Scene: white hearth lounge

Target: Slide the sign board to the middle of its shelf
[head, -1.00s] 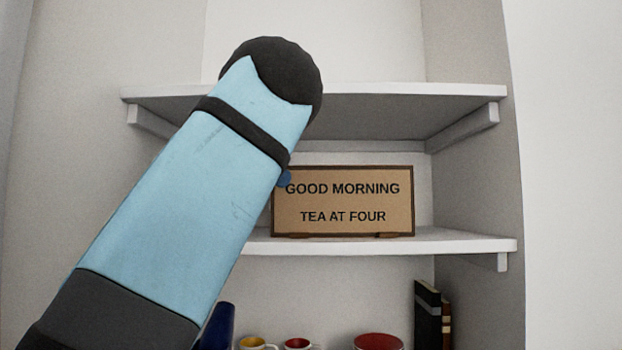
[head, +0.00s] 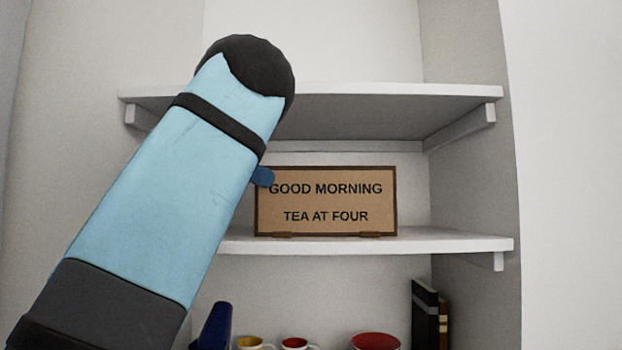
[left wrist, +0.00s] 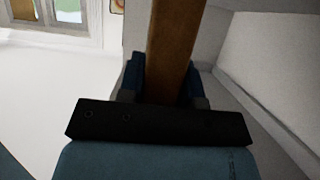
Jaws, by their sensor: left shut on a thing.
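The sign board (head: 326,202), tan with a dark brown frame and the words "GOOD MORNING / TEA AT FOUR", stands upright on its small feet on the middle white shelf (head: 450,243). It sits slightly right of the middle of the shelf above; the left part of its own shelf is hidden by my arm. My left gripper (head: 263,177) is at the board's left edge; only a blue finger shows past my arm. In the left wrist view my blue fingers (left wrist: 163,78) are shut on the board's brown edge (left wrist: 172,40). My right gripper is not in view.
An upper shelf (head: 400,93) hangs above the board. Below are a dark blue object (head: 215,328), a yellow-lined cup (head: 250,342), a red-lined cup (head: 294,343), a red-lined bowl (head: 376,342) and dark books (head: 425,315). The shelf right of the board is bare.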

